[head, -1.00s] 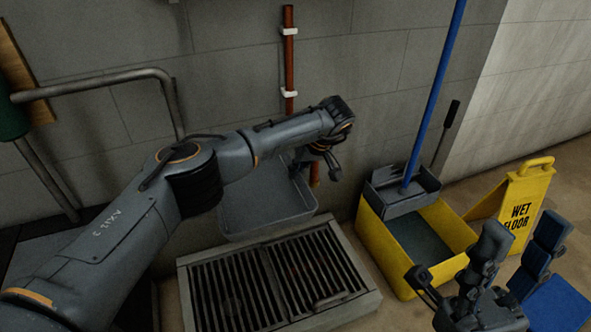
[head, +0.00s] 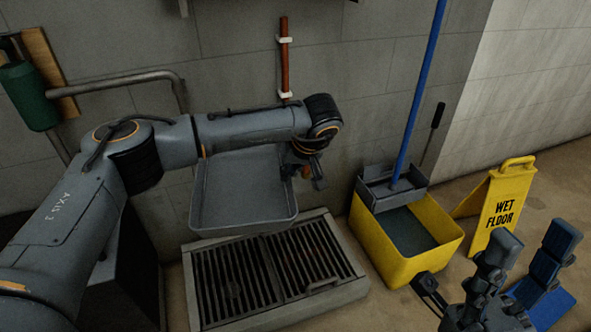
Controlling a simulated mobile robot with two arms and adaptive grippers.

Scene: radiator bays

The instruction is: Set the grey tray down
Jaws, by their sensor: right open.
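The grey tray (head: 243,212) is a shallow rectangular pan, held level or nearly so behind the floor grate and close to the wall. My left gripper (head: 304,174) is at the tray's right rim and appears shut on it; the wrist partly hides its fingers. The tray's far right corner is behind my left arm. My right gripper (head: 530,246) is open and empty at the lower right, away from the tray.
A slatted metal grate (head: 270,272) in a pale frame lies in front of the tray. A yellow mop bucket (head: 425,252) with a blue-handled mop (head: 421,100) stands right. A wet floor sign (head: 505,208) is beyond it. A red pipe (head: 284,65) runs down the wall.

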